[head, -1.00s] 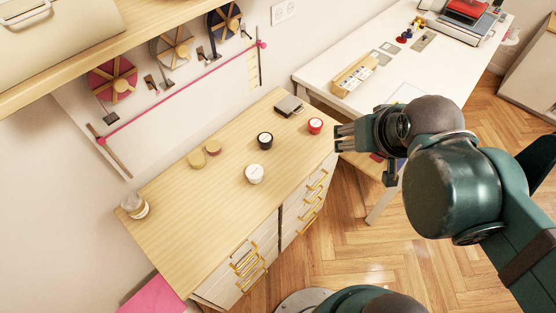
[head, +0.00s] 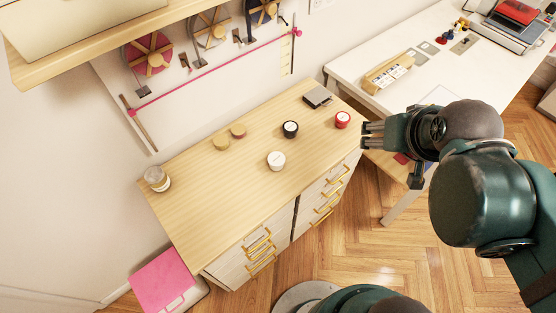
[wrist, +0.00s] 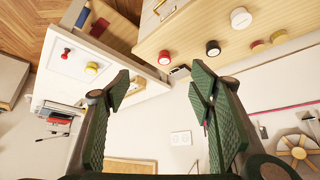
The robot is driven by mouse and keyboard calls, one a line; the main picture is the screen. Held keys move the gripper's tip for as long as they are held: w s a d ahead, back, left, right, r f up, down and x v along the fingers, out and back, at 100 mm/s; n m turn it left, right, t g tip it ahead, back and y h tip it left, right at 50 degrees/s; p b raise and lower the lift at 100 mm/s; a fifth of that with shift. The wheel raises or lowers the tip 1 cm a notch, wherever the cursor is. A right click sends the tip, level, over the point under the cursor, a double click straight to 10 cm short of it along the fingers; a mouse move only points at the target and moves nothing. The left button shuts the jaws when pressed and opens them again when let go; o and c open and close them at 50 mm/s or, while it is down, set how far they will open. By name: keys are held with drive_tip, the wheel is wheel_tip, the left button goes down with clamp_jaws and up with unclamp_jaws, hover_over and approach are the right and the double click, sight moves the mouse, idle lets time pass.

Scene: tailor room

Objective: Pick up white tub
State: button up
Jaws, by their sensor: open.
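The white tub (head: 276,160) stands upright near the middle of the wooden cabinet top, towards its front edge. It also shows in the wrist view (wrist: 240,18) at the upper right. My gripper (head: 370,137) is at the cabinet's right end, to the right of the tub and well apart from it. In the wrist view its two green fingers (wrist: 160,88) are spread wide with nothing between them. The tub is fully visible and nothing touches it.
A black tub (head: 290,129) and a red tub (head: 342,119) stand close by on the cabinet top (head: 205,195). A dark box (head: 318,97), small tan and brown discs (head: 221,143) and a glass jar (head: 157,178) are also there. A shelf (head: 110,40) overhangs at upper left. The left front is clear.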

idle(0.4)
drive_tip(key=n+g+b, duration=0.2)
drive_tip(key=n+g, duration=0.5)
drive_tip(key=n, duration=1.2)
hover_over(276, 158)
drive_tip(key=f, duration=2.4)
drive_tip(key=shift+d+f, duration=0.15)
drive_tip(key=shift+d, duration=0.25)
drive_tip(key=shift+s+a+f, duration=0.1)
drive_tip(key=shift+a+f, duration=0.3)
drive_tip(key=shift+f, duration=0.05)
drive_tip(key=shift+f, duration=1.3)
